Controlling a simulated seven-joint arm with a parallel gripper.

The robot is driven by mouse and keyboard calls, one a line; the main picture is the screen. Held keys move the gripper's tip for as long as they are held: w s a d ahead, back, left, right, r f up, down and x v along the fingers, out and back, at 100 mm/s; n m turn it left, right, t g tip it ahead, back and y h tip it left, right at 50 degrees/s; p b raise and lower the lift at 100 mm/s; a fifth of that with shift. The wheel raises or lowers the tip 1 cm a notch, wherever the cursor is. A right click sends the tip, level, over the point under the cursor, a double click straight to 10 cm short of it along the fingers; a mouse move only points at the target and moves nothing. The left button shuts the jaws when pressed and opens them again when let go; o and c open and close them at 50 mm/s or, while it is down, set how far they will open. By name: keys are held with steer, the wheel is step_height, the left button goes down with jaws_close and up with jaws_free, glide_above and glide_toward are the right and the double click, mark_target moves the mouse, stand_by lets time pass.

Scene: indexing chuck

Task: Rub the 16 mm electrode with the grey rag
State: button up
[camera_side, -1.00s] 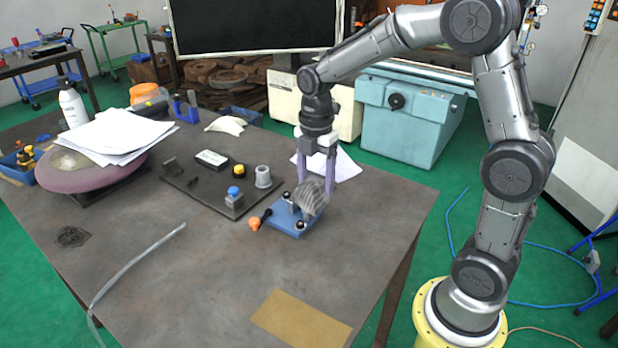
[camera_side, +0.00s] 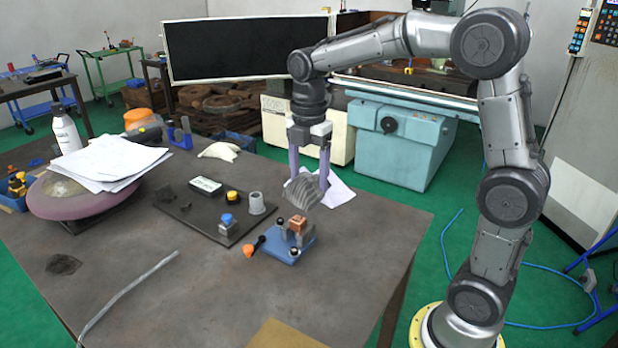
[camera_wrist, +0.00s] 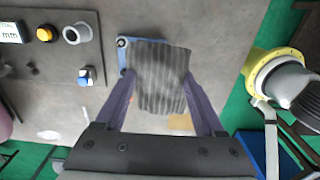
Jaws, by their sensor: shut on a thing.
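My gripper (camera_side: 309,176) is shut on the grey striped rag (camera_side: 303,192), which hangs between its fingers above the table. In the wrist view the rag (camera_wrist: 160,80) fills the space between the fingers and hides most of the blue fixture (camera_wrist: 123,58). In the side view the blue fixture (camera_side: 277,246) stands on the table just in front of and below the rag. A copper-coloured block (camera_side: 297,222), apparently the electrode, sits upright in it. The rag is apart from the block. No size marking is legible.
Left of the fixture, a dark plate (camera_side: 180,211) carries a blue-topped block (camera_side: 228,221), a grey cup (camera_side: 256,203), a yellow-topped piece (camera_side: 232,197) and a display box (camera_side: 205,186). An orange-ended handle (camera_side: 249,250) projects from the fixture. White paper (camera_side: 338,193) lies behind.

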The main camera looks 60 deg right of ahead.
steer(key=shift+f, duration=0.2)
stand_by(0.3)
steer(key=shift+f, duration=3.6)
steer(key=shift+w+f, duration=0.25)
steer(key=shift+c, duration=0.6)
steer(key=shift+w+f, duration=0.1)
steer(key=shift+w, duration=1.75)
steer(key=s, duration=0.4)
steer(key=shift+s, duration=0.1)
steer(key=shift+r, duration=4.1)
